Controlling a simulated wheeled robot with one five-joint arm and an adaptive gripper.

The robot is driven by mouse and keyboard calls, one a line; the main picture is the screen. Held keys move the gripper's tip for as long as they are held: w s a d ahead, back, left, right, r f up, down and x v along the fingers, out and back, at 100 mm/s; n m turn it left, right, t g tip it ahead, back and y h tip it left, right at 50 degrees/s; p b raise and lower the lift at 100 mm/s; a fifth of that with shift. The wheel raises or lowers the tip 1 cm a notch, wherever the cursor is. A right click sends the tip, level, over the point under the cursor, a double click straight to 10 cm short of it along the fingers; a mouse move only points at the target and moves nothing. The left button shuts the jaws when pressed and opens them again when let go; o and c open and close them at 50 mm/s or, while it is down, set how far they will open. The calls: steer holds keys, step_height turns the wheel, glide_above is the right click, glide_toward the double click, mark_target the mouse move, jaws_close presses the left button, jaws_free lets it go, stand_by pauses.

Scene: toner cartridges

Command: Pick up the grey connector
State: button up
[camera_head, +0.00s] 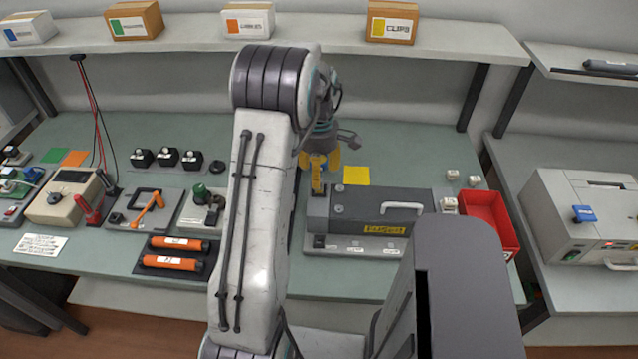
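I cannot pick out a grey connector with certainty. Small pale grey blocks sit on the bench near the red bin, one of them a lone block (452,175) at the back. My gripper (318,184) has yellow fingers and points down over the left end of a long grey device (370,207). Its fingertips are close to the top of that device. Whether they touch it or hold something is too small to tell. My arm crosses the middle of the view and hides part of the bench.
A red bin (512,240) stands right of the grey device. A yellow card (356,175) lies behind it. Orange cylinders (172,263), a beige meter (62,200) and black-based knobs (167,157) are left of my arm. A shelf with boxes (392,22) runs above the bench.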

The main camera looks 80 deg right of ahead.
steer(key=shift+d+f+p, duration=0.15)
steer(key=shift+f+p, duration=0.4)
steer(key=shift+f, duration=1.8)
steer(key=c, duration=1)
